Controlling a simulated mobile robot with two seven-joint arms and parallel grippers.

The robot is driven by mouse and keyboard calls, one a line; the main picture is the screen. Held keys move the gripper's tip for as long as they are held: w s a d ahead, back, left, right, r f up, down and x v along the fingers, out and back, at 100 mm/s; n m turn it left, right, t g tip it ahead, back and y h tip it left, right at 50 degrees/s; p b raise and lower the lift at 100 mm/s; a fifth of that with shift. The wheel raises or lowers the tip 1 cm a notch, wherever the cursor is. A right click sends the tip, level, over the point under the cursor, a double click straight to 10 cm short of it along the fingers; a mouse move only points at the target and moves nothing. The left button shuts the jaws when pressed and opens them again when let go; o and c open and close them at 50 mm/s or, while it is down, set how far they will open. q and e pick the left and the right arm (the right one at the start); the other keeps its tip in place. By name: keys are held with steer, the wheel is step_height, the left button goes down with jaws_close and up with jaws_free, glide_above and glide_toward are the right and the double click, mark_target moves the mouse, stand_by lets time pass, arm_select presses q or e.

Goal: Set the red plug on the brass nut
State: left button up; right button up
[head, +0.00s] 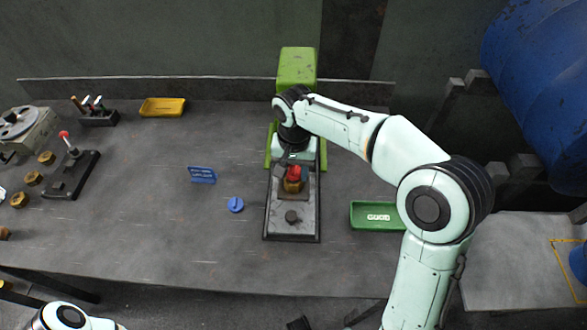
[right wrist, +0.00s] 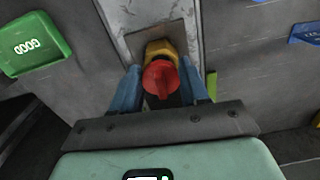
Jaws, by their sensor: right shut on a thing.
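The red plug (head: 293,173) is held by my right gripper (head: 292,167) over the press bed. In the right wrist view the red plug (right wrist: 160,78) sits between the two blue fingers of the gripper (right wrist: 161,80). The brass nut (head: 292,186) is on the bed of the green press, directly below the plug. The nut (right wrist: 160,48) also shows partly behind the plug in the right wrist view. The plug looks lined up with the nut, but I cannot tell whether they touch. My left gripper is out of view.
The green press (head: 298,66) stands behind my right gripper. A green tray (head: 376,215) marked GOOD is to the right. A blue knob (head: 235,204) and blue sign (head: 202,174) are to the left. A yellow tray (head: 162,107), a lever stand (head: 70,175) and several loose nuts are farther left.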

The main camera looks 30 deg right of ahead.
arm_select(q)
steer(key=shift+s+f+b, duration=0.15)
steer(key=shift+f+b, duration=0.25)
arm_select(e)
steer(key=shift+f, duration=0.7)
steer(key=o, duration=0.7)
steer(key=shift+o, duration=0.2)
steer(key=shift+r+p, duration=1.85)
steer(key=shift+r, duration=0.7)
steer(key=shift+r+p, duration=1.5)
steer(key=shift+r, duration=0.9)
steer(key=shift+w+r, duration=0.15)
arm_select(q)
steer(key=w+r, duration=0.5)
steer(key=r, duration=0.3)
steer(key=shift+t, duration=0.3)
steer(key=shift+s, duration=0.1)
